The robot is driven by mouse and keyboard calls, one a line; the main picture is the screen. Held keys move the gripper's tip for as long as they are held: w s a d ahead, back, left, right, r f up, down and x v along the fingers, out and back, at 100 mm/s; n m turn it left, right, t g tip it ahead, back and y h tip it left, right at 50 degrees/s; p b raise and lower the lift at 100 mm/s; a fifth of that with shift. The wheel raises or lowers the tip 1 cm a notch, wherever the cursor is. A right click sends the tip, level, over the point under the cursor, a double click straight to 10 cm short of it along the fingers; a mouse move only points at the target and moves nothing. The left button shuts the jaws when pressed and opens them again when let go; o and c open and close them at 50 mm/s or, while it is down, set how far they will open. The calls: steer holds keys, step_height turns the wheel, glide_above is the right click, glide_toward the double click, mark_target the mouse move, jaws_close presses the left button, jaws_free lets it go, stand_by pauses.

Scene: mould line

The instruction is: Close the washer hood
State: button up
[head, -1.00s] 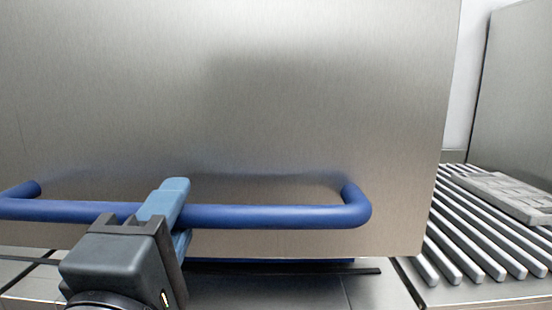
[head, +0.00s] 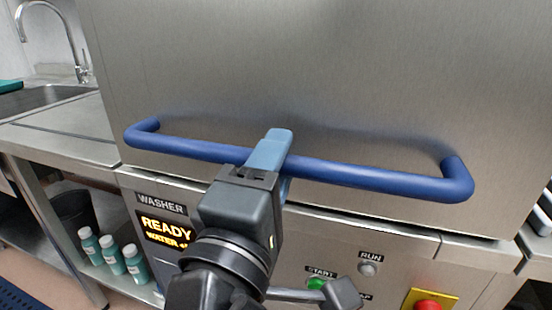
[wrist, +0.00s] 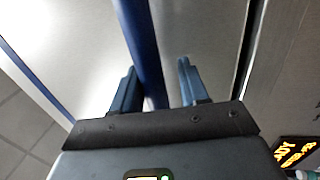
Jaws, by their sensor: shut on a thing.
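The washer hood (head: 330,70) is a brushed steel box front that fills the upper part of the head view. A long blue bar handle (head: 375,178) runs across its lower part. My gripper (head: 270,160) is shut on this handle, left of its middle. In the wrist view the blue handle (wrist: 145,60) passes between my two fingers (wrist: 155,88). The hood's lower edge lies along the top of the washer's front panel (head: 300,235), with a thin dark line between them. My gripper and arm hide part of that edge.
The panel has a lit READY display (head: 166,230), a green start button (head: 316,284) and a red stop button (head: 428,306). A steel sink counter (head: 60,130) stands at left, with teal bottles (head: 112,256) on a shelf below. A conveyor's rollers (head: 538,220) show at right.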

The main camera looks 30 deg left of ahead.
steer(key=shift+o, duration=1)
steer(key=v, duration=0.8)
steer(key=shift+w, duration=0.15)
